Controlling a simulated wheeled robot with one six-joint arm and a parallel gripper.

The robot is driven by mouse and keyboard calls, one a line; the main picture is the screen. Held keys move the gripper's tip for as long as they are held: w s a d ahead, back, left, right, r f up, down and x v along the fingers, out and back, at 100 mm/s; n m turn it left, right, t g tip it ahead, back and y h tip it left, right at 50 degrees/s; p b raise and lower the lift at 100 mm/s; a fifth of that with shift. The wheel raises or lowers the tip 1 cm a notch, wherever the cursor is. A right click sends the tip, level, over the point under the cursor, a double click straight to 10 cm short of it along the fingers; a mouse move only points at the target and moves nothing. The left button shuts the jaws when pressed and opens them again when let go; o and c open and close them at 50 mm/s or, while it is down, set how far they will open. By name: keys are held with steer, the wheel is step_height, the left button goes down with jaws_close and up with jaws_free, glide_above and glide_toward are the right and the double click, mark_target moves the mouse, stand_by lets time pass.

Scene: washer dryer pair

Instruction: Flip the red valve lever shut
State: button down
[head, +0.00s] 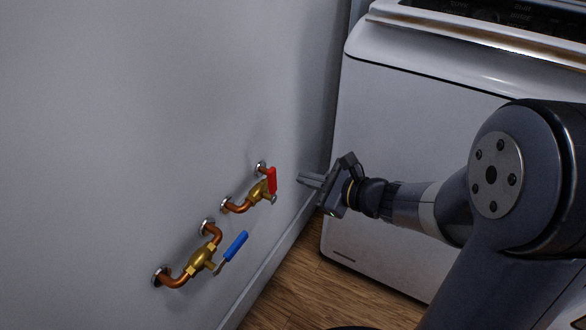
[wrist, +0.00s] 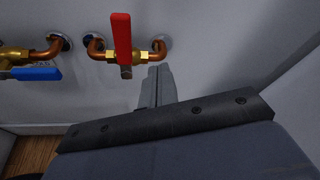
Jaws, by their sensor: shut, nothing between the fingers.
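The red valve lever (head: 272,180) is on a brass valve (head: 258,193) on copper pipe at the grey wall. In the wrist view the red lever (wrist: 121,38) points up, crosswise to its pipe, above the brass body (wrist: 126,56). My gripper (head: 301,178) is to the right of the red lever in the head view, with a small gap between. In the wrist view my gripper's fingers (wrist: 156,72) are together and empty, just below and right of the valve body. No contact with the lever shows.
A second brass valve (head: 201,259) with a blue lever (head: 235,246) is lower left of the red one; its blue lever (wrist: 36,73) lies roughly along its pipe. A white appliance (head: 400,150) stands behind my arm. Wood floor (head: 300,290) and a baseboard lie below.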

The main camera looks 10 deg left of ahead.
steer(key=shift+s+d+f+p, duration=0.1)
steer(key=shift+s+d+p, duration=0.1)
steer(key=shift+s+d, duration=0.75)
steer(key=shift+s+d+p, duration=0.2)
steer(key=shift+s+d, duration=0.55)
steer(key=shift+d, duration=0.4)
steer(key=shift+a, duration=0.1)
